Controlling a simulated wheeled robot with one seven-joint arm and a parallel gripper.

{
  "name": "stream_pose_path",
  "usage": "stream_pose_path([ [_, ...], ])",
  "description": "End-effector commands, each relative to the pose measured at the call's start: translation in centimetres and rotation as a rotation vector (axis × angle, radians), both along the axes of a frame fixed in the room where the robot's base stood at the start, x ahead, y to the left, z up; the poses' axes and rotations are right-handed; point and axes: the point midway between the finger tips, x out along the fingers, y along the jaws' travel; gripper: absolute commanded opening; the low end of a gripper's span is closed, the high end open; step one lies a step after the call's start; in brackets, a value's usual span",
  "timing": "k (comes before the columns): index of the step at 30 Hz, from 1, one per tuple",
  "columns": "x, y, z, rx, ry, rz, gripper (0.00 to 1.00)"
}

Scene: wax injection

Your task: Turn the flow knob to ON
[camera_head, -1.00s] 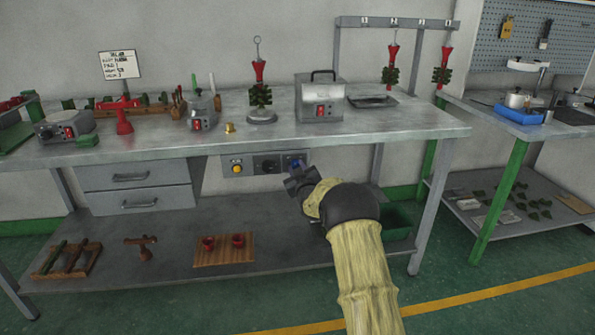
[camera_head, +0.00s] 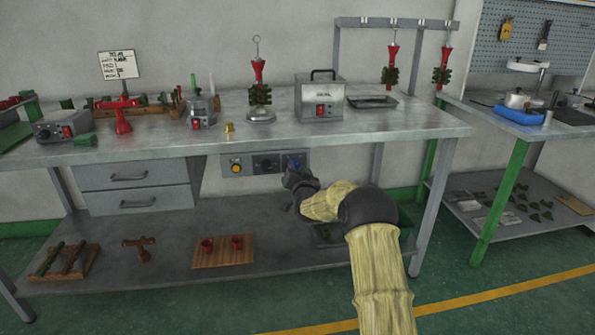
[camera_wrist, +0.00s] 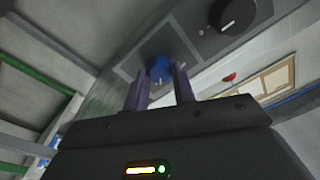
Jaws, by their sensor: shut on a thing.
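A grey control panel (camera_head: 250,169) hangs under the front edge of the workbench. It carries a yellow button (camera_head: 236,169), a black round knob (camera_head: 266,164) and, at its right end, a blue knob (camera_head: 295,164). My gripper (camera_head: 294,174) is at the right end of the panel. In the wrist view the blue knob (camera_wrist: 159,67) sits between the two fingers of my gripper (camera_wrist: 160,75), which are shut on it. The black knob (camera_wrist: 234,14) shows beside it with a white mark. I cannot read any label at the blue knob, so its setting is unclear.
The steel workbench (camera_head: 420,125) overhangs the panel, and a lower shelf (camera_head: 180,262) runs below it. Two drawers (camera_head: 130,190) are left of the panel. A grey wax machine (camera_head: 320,100) stands on the bench above. Free floor lies in front.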

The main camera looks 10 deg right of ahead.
Motion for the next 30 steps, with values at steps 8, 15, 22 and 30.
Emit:
stream_pose_path([
  [8,-0.03,-0.02,-0.29,0.108,0.005,0.000,0.03],
  [15,-0.03,-0.03,-0.28,0.129,0.005,-0.001,0.03],
  [22,-0.03,-0.05,-0.26,0.128,0.005,-0.001,0.03],
  [30,-0.02,-0.06,-0.15,0.127,0.003,-0.001,0.48],
])
